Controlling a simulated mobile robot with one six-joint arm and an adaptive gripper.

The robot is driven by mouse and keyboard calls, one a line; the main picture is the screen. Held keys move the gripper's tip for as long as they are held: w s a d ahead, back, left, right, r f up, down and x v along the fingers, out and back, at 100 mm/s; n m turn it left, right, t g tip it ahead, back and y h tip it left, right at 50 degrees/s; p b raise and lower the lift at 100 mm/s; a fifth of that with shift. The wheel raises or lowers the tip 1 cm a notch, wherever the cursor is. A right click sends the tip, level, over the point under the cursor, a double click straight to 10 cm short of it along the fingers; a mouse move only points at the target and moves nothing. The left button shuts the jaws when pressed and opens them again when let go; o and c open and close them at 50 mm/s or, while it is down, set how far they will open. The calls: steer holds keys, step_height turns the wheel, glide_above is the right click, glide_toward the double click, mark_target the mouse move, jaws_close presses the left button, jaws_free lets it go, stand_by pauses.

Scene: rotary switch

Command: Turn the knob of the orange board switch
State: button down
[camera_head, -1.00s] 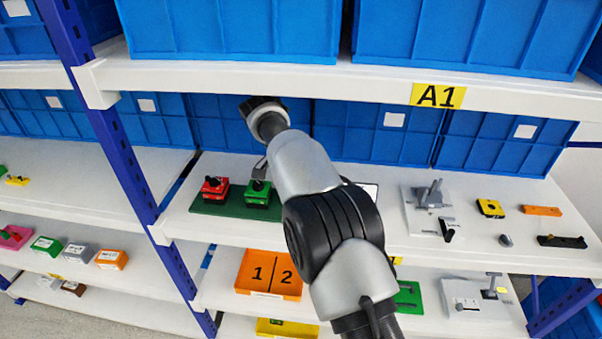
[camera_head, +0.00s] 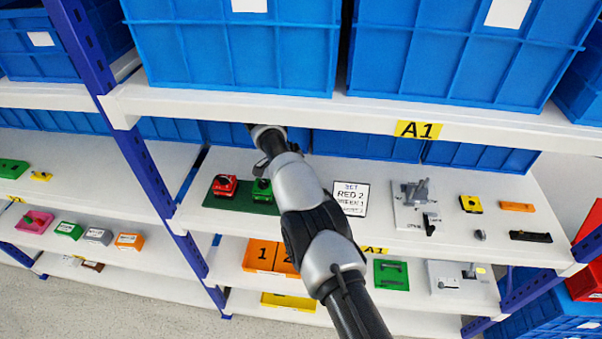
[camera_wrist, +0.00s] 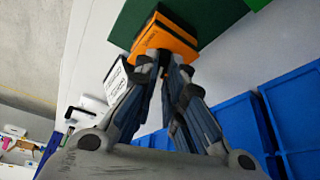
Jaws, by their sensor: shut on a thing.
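In the wrist view, the orange switch (camera_wrist: 168,38) sits on a dark green board (camera_wrist: 215,22). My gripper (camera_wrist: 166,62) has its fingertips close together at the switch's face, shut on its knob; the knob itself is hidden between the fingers. In the head view, the dark green board (camera_head: 213,201) lies on the middle shelf with a red switch (camera_head: 224,186) and a green switch (camera_head: 263,198) at its left part. The orange switch is hidden behind my arm there, and my fingertips cannot be made out.
A sign (camera_head: 351,199) reading "SET RED 2 GREEN 1" and a smaller line stands right of my arm. A grey fixture (camera_head: 412,197) and small parts lie further right. Blue bins (camera_head: 375,146) line the back. The shelf labelled A1 (camera_head: 418,130) overhangs my wrist.

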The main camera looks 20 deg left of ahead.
stand_by(0.3)
steer(key=c, duration=1.7)
jaws_free()
steer(key=b, duration=0.4)
steer(key=shift+w+f+n+b, duration=0.1)
steer(key=shift+f+n+b, duration=0.15)
steer(key=shift+n+b, duration=0.15)
steer(key=n+t+b, duration=0.1)
steer(key=n+b, duration=0.1)
steer(key=b, duration=0.7)
steer(key=shift+d+y, duration=0.1)
steer(key=shift+y, duration=0.3)
